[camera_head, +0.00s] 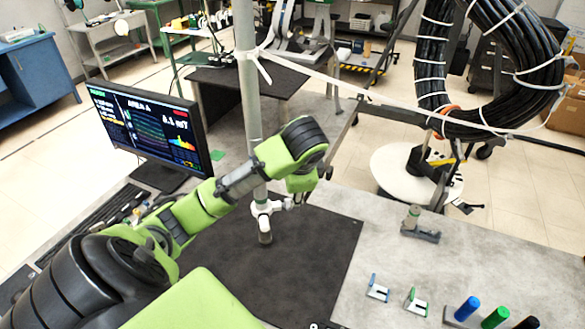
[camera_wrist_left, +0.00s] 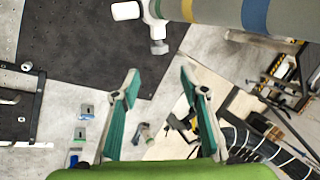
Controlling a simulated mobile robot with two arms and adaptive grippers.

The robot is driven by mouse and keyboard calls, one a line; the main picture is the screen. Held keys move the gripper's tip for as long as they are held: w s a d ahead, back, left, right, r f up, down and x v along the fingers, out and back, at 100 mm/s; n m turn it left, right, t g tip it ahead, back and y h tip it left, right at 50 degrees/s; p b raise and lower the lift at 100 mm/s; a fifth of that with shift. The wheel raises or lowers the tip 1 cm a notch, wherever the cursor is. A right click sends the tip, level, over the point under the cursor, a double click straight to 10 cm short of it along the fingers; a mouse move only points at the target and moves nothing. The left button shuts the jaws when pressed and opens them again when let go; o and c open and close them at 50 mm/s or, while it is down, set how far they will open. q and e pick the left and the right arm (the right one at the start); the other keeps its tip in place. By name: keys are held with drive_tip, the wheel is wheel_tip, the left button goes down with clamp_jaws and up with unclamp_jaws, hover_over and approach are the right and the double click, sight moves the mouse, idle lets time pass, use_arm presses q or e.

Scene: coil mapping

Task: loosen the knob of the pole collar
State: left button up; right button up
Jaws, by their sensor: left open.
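A grey pole (camera_head: 250,110) stands upright over the dark mat, with a white collar (camera_head: 263,208) near its lower end. The collar (camera_wrist_left: 152,14) also shows at the top of the left wrist view, on the banded pole (camera_wrist_left: 225,12). A white rounded part (camera_wrist_left: 126,11) sticks out from it to the left, and a white-and-grey knob-like part (camera_wrist_left: 158,46) points down toward my fingers. My left gripper (camera_wrist_left: 159,72) is open and empty, its green fingers apart and short of the collar. In the head view my left wrist is beside the pole, above the collar; the fingers are hard to make out.
A monitor (camera_head: 150,130) stands left of the pole. Blue and green clips (camera_head: 378,288), a small grey fixture (camera_head: 420,225) and coloured cylinders (camera_head: 467,308) are on the grey table at right. A large black cable coil (camera_head: 435,70) hangs behind; a white line runs from the pole to it.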

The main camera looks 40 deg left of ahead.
sight(289, 206)
use_arm(q)
drive_tip(key=p+x, duration=0.2)
drive_tip(key=x, duration=0.9)
drive_tip(key=shift+s, duration=0.1)
drive_tip(key=shift+x, duration=0.85)
drive_tip(key=shift+c, duration=0.3)
drive_tip(key=c, duration=1)
